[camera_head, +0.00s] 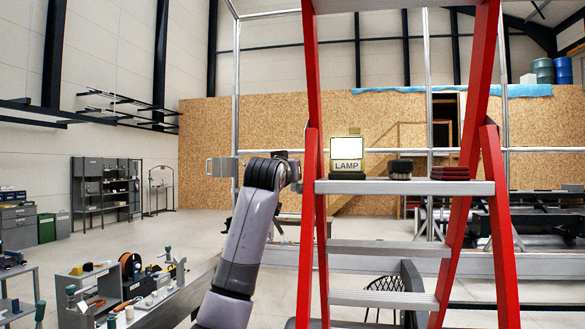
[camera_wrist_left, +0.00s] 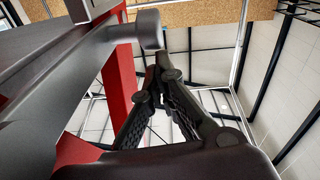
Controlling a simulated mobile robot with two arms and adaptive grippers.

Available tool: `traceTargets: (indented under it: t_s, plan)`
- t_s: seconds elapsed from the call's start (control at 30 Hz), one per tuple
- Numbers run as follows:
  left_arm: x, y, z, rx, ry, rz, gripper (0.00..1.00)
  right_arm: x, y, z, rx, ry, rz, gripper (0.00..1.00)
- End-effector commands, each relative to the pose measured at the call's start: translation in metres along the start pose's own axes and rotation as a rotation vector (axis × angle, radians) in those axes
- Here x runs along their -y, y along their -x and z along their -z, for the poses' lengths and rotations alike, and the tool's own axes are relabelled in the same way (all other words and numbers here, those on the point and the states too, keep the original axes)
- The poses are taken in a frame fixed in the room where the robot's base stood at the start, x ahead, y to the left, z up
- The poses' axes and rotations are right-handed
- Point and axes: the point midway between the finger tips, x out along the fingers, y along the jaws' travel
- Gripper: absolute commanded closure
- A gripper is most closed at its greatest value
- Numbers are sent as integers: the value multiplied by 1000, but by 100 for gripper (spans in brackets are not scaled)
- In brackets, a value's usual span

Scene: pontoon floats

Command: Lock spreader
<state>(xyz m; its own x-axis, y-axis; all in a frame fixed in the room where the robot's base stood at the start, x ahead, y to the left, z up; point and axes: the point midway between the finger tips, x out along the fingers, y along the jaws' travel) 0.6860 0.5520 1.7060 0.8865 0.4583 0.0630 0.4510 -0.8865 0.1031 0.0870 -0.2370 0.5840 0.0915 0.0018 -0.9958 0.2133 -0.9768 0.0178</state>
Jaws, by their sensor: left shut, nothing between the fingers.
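A red stepladder (camera_head: 312,90) with grey treads stands open in front of me in the head view. One of its red rails shows in the left wrist view (camera_wrist_left: 122,80). My left gripper (camera_head: 291,170) is beside the ladder's left rail, at about the height of the tread that holds the lamp box. In the left wrist view its fingers (camera_wrist_left: 165,74) come together with nothing between them. A dark grey bar (camera_wrist_left: 70,75) with a rounded end crosses the red rail close to the fingertips. I cannot tell whether it is the spreader. My right gripper is out of view.
A box marked LAMP (camera_head: 347,153), a dark round tin (camera_head: 401,169) and a dark red stack (camera_head: 450,173) sit on the ladder's tread. A workbench with tools (camera_head: 125,290) stands at lower left. Open floor (camera_head: 185,232) lies between it and the far shelves (camera_head: 105,188).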

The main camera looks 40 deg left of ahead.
Motion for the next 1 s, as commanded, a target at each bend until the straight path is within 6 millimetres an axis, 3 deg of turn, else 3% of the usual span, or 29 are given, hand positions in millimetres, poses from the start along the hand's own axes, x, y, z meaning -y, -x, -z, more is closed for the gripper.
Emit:
traceTargets:
  t_s: [0.27, 0.43, 1.0]
  plan:
    - [0, 1, 0, -1, 0, 0, 100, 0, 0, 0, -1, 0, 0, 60]
    - [0, 14, 0, -3, -1, -1, 100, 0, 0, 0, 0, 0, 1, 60]
    - [0, 107, 0, -2, 0, -1, 100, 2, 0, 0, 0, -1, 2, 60]
